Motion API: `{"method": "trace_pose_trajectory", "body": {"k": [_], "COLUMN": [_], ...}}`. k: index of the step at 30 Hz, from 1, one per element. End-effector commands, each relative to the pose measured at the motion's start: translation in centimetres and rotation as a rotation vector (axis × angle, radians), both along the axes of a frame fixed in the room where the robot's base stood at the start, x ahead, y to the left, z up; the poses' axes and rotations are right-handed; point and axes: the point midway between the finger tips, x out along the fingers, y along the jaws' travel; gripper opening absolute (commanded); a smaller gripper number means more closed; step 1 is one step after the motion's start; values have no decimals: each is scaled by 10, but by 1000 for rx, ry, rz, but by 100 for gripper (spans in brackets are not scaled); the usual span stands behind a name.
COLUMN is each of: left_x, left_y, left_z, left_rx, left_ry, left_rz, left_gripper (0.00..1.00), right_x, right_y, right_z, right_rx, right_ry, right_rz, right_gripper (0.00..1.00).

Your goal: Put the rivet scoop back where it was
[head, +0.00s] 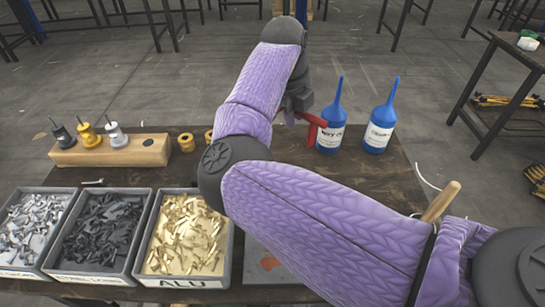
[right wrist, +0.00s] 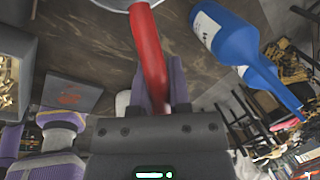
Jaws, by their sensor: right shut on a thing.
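The rivet scoop has a red handle (head: 312,121), which shows beside my right gripper in the head view. In the right wrist view its handle (right wrist: 150,50) runs up to a pale metal bowl (right wrist: 118,3), cut off by the top edge. My right gripper (right wrist: 166,88) is shut on the handle and holds the scoop over the dark table. In the head view my right gripper (head: 298,103) is mostly hidden behind my arm, near the blue bottles. My left gripper is in neither view.
Bins of silver (head: 32,222), dark (head: 103,230) and gold rivets (head: 188,234) stand front left. A grey pad with a red mark (right wrist: 72,94) lies beside them, partly behind my arm. A wooden nozzle block (head: 110,152) and blue bottles (head: 331,127) (head: 379,128) stand behind.

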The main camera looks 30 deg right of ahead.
Motion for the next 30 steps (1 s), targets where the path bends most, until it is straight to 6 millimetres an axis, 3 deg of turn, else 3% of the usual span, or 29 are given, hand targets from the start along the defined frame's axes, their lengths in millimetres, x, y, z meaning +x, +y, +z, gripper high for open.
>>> {"method": "trace_pose_trajectory", "body": {"k": [14,25,26,30], "left_x": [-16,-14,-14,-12], "left_y": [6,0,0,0], "left_z": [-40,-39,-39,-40], "left_rx": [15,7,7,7], "left_ry": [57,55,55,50], "left_rz": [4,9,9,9], "left_gripper": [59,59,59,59], "right_x": [-1,-1,-1,-1], "right_y": [2,2,2,2], "right_z": [-99,-102,-102,-102], "right_rx": [0,-1,-1,-1], "right_ry": [3,0,0,-1], "right_rz": [-9,-8,-9,-8], "right_gripper": [0,0,29,58]}}
